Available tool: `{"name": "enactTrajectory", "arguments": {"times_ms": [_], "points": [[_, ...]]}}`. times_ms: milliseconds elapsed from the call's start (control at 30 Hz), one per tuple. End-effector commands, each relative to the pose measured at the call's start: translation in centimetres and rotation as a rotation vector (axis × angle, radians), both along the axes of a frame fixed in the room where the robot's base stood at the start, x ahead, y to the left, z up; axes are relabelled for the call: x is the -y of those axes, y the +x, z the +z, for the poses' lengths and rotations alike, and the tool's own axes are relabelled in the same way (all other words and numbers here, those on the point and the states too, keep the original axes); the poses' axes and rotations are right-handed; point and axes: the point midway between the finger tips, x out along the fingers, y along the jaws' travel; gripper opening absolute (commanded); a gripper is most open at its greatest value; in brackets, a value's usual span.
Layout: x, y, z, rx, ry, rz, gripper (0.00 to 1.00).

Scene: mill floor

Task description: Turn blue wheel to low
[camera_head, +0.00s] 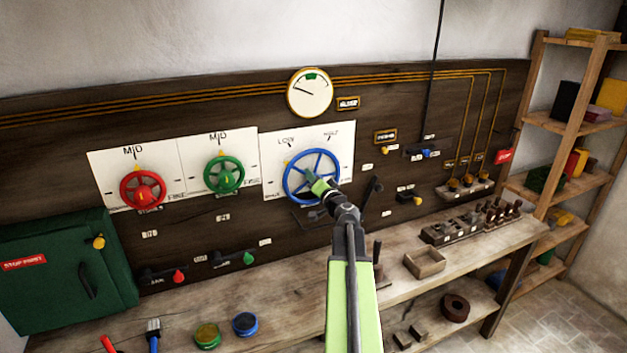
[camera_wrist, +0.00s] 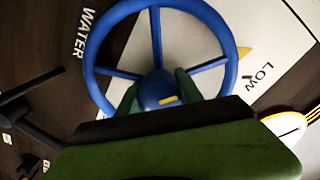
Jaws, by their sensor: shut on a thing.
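The blue wheel (camera_head: 311,163) is mounted on a white plate (camera_head: 270,180) on the dark panel. The fingertips are partly hidden.
A red wheel (camera_head: 143,189) and a green wheel (camera_head: 224,174) are mounted to the left. A dark lever (camera_head: 372,189) stands close to the right of my gripper. Below is a wooden bench (camera_head: 300,300) with a small open box (camera_head: 424,262).

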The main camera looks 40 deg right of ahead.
Motion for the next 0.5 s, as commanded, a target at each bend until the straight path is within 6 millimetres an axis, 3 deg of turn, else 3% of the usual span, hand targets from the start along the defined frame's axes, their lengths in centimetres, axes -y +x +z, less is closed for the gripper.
{"name": "enactTrajectory", "arguments": {"times_ms": [500], "points": [[0.06, 0.02, 0.03, 0.124, 0.304, 0.001, 0.03]]}}
